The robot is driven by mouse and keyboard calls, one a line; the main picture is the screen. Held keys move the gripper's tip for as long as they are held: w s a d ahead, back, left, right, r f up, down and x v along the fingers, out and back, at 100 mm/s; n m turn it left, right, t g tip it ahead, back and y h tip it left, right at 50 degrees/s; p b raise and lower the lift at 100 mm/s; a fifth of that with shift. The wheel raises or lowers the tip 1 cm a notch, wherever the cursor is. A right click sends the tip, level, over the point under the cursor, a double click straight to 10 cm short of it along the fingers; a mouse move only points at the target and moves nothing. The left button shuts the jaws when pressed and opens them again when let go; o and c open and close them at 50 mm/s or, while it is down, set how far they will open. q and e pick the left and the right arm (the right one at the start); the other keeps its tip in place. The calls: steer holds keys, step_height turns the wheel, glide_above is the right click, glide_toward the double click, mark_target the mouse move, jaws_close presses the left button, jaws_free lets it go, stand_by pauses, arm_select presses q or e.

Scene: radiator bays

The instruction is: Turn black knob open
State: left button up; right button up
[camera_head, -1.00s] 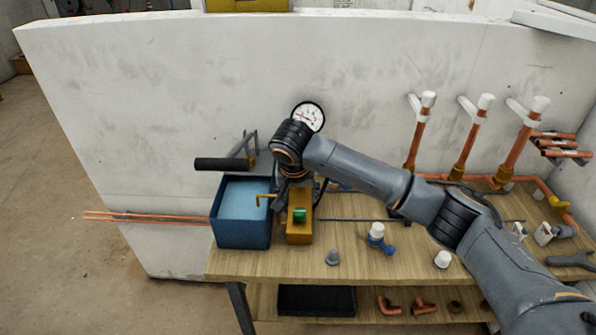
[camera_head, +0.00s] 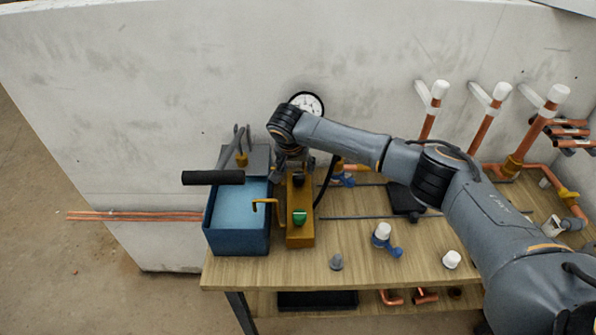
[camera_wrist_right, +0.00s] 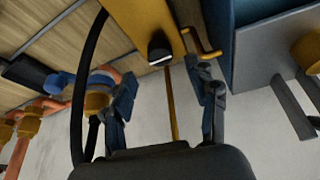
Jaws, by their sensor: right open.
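The black knob (camera_head: 299,180) sits on top of a yellow pump block (camera_head: 300,236), behind a green knob (camera_head: 299,217). It also shows in the right wrist view (camera_wrist_right: 159,48), with a white mark on its near edge. My right gripper (camera_head: 285,170) is at the back end of the yellow block, partly hidden under its own wrist in the head view. In the right wrist view my right gripper (camera_wrist_right: 166,88) has its two fingers spread, with nothing between them but the view of a yellow rod behind. The knob appears just beyond the fingertips. My left gripper is not in view.
A blue water tank (camera_head: 238,238) stands left of the block, with a black pump handle (camera_head: 213,178) above it. A pressure gauge (camera_head: 307,103) is behind. A black hose (camera_wrist_right: 82,85) curves beside the gripper. Capped copper pipes (camera_head: 432,110) stand at right.

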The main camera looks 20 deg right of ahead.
mark_target(299, 175)
steer(key=x, duration=0.5)
steer(key=shift+w+f, duration=0.1)
steer(key=shift+f, duration=0.15)
steer(key=shift+w+f, duration=0.1)
steer(key=shift+f, duration=0.05)
steer(key=shift+c, duration=0.6)
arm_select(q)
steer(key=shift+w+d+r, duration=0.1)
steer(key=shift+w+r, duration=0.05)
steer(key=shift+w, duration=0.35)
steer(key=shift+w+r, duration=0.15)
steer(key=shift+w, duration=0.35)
arm_select(e)
steer(key=shift+d, duration=0.1)
steer(key=c, duration=1)
